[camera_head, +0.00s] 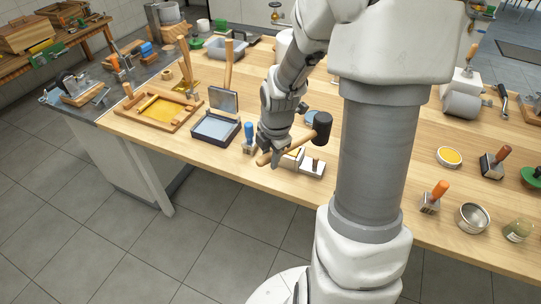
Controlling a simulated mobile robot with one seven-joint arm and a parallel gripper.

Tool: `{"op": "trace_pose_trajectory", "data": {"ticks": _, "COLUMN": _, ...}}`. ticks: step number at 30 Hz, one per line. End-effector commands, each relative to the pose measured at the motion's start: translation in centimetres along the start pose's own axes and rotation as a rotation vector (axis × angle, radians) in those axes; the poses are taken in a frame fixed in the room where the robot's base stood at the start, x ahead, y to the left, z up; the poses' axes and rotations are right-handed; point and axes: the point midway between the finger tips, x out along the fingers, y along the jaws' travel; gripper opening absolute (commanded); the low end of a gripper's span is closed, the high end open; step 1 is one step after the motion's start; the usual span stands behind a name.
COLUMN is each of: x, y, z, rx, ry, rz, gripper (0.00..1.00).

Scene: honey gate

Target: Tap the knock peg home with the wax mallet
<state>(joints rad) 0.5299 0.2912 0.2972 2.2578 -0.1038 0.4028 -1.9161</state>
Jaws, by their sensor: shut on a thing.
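The wax mallet (322,124) has a black head and a light wooden handle. My gripper (273,151) is shut on the handle and holds the mallet over the front part of the wooden bench, its head to the right. Below the head, a small white block (311,169) stands near the bench's front edge. A short brown upright piece on it (315,162) looks like the knock peg. The head is apart from it, above and slightly right. How deep the peg sits is too small to tell. My gripper partly hides the things behind it.
A blue-handled tool (249,133) stands just left of my gripper. Left of it are an open dark-rimmed box (216,127) and a wooden tray with yellow inside (145,106). My arm's column blocks the bench's middle. An orange-handled tool (435,194) and a metal bowl (472,218) stand right.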

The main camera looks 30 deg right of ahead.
Motion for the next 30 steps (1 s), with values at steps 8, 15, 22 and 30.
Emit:
{"op": "trace_pose_trajectory", "data": {"ticks": 8, "x": 2.4, "y": -0.5, "z": -0.1, "rx": -0.002, "ry": -0.001, "rz": 0.000, "gripper": 0.00}}
{"op": "trace_pose_trajectory", "data": {"ticks": 15, "x": 4.2, "y": -0.8, "z": -0.2, "rx": -0.002, "ry": -0.001, "rz": 0.001, "gripper": 0.00}}
{"op": "trace_pose_trajectory", "data": {"ticks": 22, "x": 5.3, "y": -1.0, "z": -0.2, "rx": -0.001, "ry": -0.001, "rz": 0.001, "gripper": 0.00}}
{"op": "trace_pose_trajectory", "data": {"ticks": 30, "x": 3.0, "y": -0.6, "z": -0.1, "rx": -0.001, "ry": -0.001, "rz": 0.002, "gripper": 0.00}}
